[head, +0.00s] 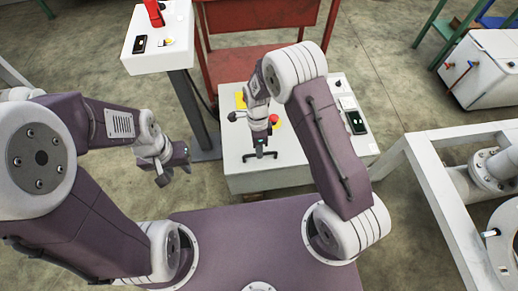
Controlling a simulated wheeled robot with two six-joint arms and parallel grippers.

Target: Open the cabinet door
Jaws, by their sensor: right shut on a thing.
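The cabinet (236,170) is a low white box just beyond my base, in the middle of the head view. A dark handle (248,159) shows at its near side. My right gripper (261,152) points down at this handle and is shut on it. The gripper hides part of the handle. I look from above, so the door face is seen too steeply to tell whether it stands ajar. My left gripper (175,166) hangs left of the cabinet, apart from it, with its fingers spread and empty.
A white pedestal (158,60) stands behind left and a red metal frame (262,62) behind. A white frame (440,190) with pipework stands close on the right.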

